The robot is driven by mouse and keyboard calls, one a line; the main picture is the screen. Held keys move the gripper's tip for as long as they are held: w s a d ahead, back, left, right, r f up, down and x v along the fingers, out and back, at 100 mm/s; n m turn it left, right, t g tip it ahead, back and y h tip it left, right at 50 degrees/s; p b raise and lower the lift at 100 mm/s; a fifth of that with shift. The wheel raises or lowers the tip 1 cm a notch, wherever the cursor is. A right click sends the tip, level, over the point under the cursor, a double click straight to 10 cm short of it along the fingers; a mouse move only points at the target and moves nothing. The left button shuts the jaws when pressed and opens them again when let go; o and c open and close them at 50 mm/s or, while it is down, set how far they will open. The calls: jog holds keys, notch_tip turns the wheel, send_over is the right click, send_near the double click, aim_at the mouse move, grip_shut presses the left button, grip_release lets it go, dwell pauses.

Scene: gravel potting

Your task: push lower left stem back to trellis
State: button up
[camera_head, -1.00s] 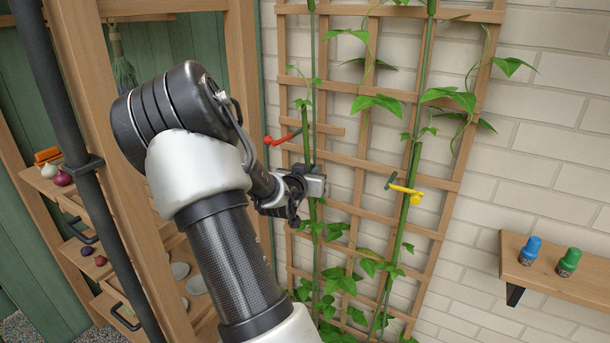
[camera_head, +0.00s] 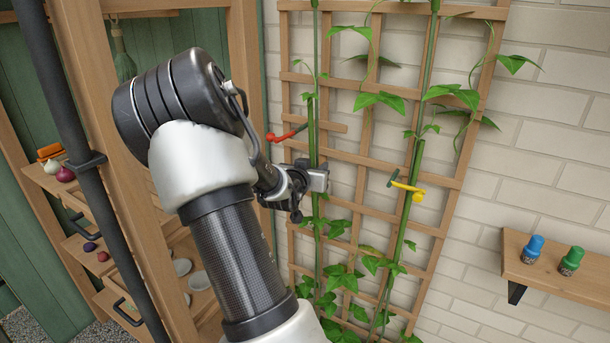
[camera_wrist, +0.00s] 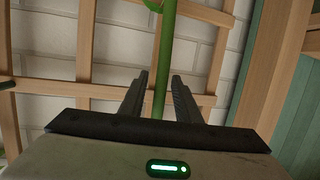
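The wooden trellis (camera_head: 361,118) stands against the brick wall. The lower left stem (camera_head: 317,264) runs upright along its left side, and it also shows as a green stem in the wrist view (camera_wrist: 162,70). My gripper (camera_head: 318,180) is at this stem, level with the middle of the trellis. In the wrist view the two fingers of my gripper (camera_wrist: 160,88) stand apart with the stem between them, a gap showing on each side. Whether the stem touches the slats behind it I cannot tell.
A red clip (camera_head: 285,134) sits above my gripper at the left stem. A yellow clip (camera_head: 407,187) is on the right stem (camera_head: 408,190). A wall shelf (camera_head: 545,282) with a blue and a green bottle is at the right. A wooden shelf unit (camera_head: 245,70) stands close on the left.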

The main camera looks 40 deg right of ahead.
jog(key=p+v, duration=0.1)
jog(key=v, duration=1.5)
jog(key=shift+p, duration=0.35)
jog(key=shift+s, duration=0.1)
